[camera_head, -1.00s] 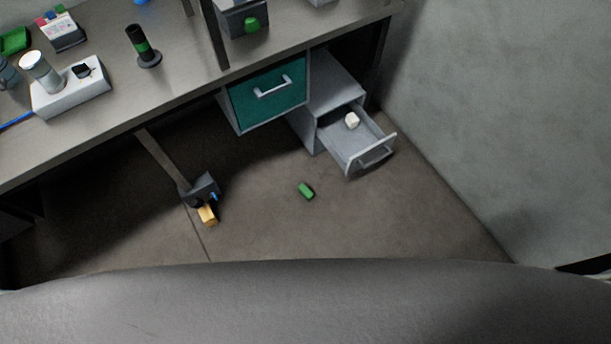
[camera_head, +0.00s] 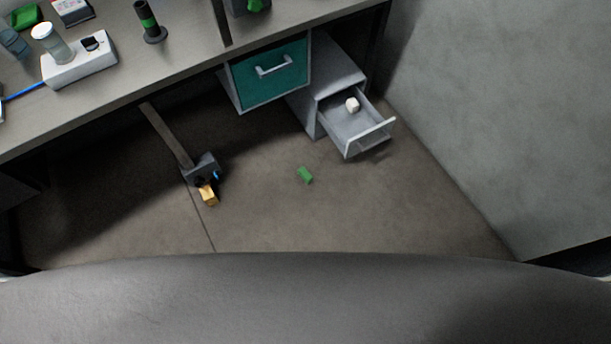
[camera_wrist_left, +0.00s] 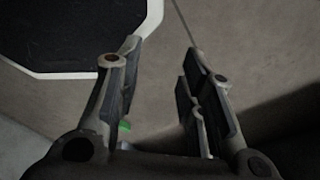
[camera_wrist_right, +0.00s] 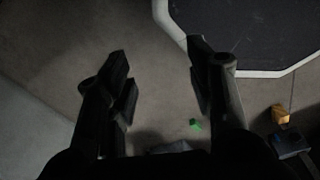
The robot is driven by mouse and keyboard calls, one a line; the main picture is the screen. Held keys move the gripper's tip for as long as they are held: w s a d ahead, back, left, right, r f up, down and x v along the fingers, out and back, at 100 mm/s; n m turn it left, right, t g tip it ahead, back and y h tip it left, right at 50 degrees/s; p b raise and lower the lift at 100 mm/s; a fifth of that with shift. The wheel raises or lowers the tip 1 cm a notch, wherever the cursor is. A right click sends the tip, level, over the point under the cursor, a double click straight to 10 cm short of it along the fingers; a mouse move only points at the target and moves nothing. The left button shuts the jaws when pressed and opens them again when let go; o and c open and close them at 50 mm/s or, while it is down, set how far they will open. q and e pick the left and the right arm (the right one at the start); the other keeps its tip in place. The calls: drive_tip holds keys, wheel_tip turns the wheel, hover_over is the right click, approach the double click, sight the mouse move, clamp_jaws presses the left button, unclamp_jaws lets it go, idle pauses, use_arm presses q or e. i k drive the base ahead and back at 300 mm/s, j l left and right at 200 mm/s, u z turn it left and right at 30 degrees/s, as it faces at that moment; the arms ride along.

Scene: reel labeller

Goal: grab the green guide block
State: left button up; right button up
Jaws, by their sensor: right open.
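The green guide block (camera_head: 305,175) lies on the floor in front of the open drawer in the head view. It also shows in the right wrist view (camera_wrist_right: 195,125), beyond and between the fingers, nearer the right one. A small green piece, likely the same block, shows beside the left finger in the left wrist view (camera_wrist_left: 124,126), mostly hidden. My left gripper (camera_wrist_left: 163,72) is open and empty. My right gripper (camera_wrist_right: 160,75) is open and empty, and apart from the block. Neither gripper shows in the head view.
An open grey drawer (camera_head: 352,134) holds a white piece (camera_head: 352,104). A teal drawer (camera_head: 270,75) is shut beside it. A yellow block (camera_head: 208,195) and a dark grey foot (camera_head: 202,168) are on the floor at left. A wall (camera_head: 500,110) stands at right. Floor around the green block is clear.

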sight(305, 175)
drive_tip(key=i+l+u, duration=0.2)
drive_tip(key=l, duration=0.3)
drive_tip(key=i+l+u, duration=0.2)
drive_tip(key=l, duration=0.3)
drive_tip(key=l+u, duration=0.15)
drive_tip(key=l, duration=0.4)
